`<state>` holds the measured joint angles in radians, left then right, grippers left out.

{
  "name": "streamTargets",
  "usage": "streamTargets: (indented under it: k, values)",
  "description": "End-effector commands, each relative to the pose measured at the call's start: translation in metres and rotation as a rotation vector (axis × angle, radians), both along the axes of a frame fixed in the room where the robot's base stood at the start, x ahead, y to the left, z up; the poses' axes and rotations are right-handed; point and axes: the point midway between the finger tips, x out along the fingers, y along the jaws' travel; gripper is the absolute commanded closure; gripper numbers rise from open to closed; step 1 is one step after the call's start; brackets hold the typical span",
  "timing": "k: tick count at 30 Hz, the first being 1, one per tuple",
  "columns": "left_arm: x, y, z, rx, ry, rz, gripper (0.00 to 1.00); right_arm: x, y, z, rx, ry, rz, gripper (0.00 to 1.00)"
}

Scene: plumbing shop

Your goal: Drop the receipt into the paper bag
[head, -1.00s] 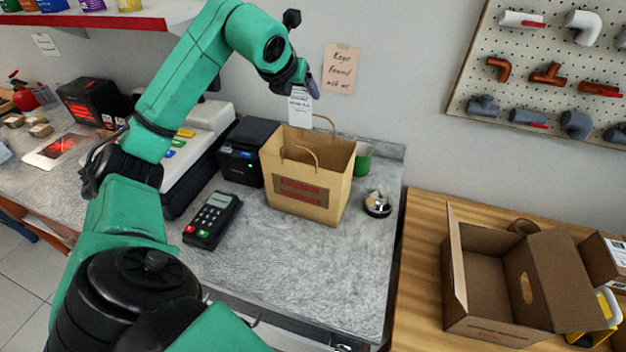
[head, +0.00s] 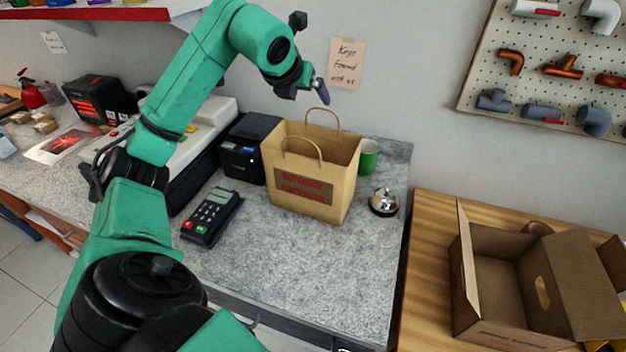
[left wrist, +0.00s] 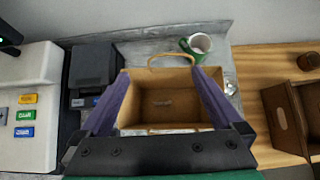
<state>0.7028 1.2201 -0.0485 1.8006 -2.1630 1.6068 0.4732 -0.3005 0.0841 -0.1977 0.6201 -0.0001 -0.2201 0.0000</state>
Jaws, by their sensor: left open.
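The brown paper bag (head: 338,185) stands upright and open on the grey counter, its two handles raised. My left gripper (head: 321,92) is above the bag's mouth, open, with no paper hanging from it. In the left wrist view, its purple fingers (left wrist: 160,76) are spread wide over the bag (left wrist: 205,112), and I look down into it. A pale strip (left wrist: 165,131) shows low between the fingers, at the near side of the bag; it may be the receipt, but I cannot tell surely. The receipt is not seen in the head view. My right gripper is out of view.
A black printer (head: 243,147) and a card terminal (head: 212,216) stand left of the bag. A green mug (head: 369,156) and a bell (head: 383,202) are to its right. An open cardboard box (head: 490,290) is on the wooden counter. The counter's front is clear.

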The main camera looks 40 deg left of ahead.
Motion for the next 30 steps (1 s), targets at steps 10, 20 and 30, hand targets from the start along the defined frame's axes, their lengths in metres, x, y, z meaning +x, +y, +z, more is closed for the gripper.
streamTargets:
  k: [10, 20, 30]
  values:
    - [-0.066, -0.022, 0.073, 0.003, -0.008, 0.000, 0.00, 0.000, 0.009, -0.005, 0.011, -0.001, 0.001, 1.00]
    - [-0.088, -0.029, 0.092, 0.001, 0.000, 0.000, 0.00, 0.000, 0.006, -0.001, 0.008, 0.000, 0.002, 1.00]
    - [-0.088, -0.029, 0.092, 0.001, 0.000, 0.001, 0.00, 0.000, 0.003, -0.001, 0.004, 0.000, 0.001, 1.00]
